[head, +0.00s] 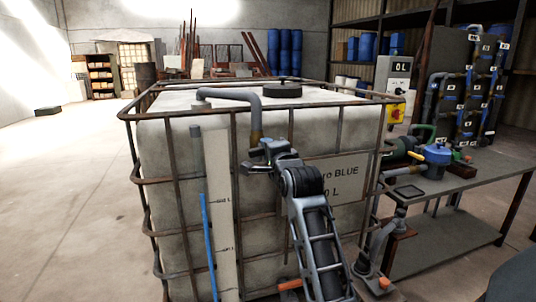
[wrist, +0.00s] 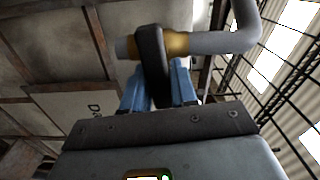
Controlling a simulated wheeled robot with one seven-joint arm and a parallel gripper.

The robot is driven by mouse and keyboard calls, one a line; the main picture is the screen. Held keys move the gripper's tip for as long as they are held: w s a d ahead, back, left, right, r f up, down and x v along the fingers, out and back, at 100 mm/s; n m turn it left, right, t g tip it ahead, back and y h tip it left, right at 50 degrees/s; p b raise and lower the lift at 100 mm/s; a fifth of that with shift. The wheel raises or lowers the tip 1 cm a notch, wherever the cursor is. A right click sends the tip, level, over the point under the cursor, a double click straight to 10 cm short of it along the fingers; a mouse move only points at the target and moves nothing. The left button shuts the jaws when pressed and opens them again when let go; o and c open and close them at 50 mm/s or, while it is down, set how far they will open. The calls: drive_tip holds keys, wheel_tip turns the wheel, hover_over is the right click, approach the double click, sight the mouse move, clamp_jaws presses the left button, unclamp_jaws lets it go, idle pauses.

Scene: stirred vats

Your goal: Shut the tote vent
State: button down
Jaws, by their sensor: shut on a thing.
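The tote (head: 165,165) is a pale tank in a rusty cage, filling the middle of the head view. A grey vent pipe (head: 228,93) runs over its top and bends down its front to a brass valve (head: 257,138). The wrist view shows the brass valve (wrist: 174,44) on the grey pipe (wrist: 215,43). A black lever handle (wrist: 151,50) crosses in front of it, at about a right angle to the pipe in the picture. My gripper (head: 268,150) is at the valve, its blue fingers (wrist: 157,82) shut on the handle.
Cage bars (head: 340,127) surround the tote close to my gripper. A blue level tube (head: 208,240) stands on its front left. A grey bench (head: 445,185) with a blue-topped pump (head: 437,154) is at right. The floor (head: 70,190) at left is clear.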

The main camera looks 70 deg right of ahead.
drive_tip(key=shift+f+m+b, duration=0.15)
drive_tip(key=shift+m+b, duration=0.15)
drive_tip(key=shift+m, duration=0.6)
drive_tip(key=c, duration=1)
unclamp_jaws()
drive_tip(key=shift+s, duration=0.1)
drive_tip(key=shift+b+v, duration=0.75)
drive_tip(key=shift+v, duration=3.1)
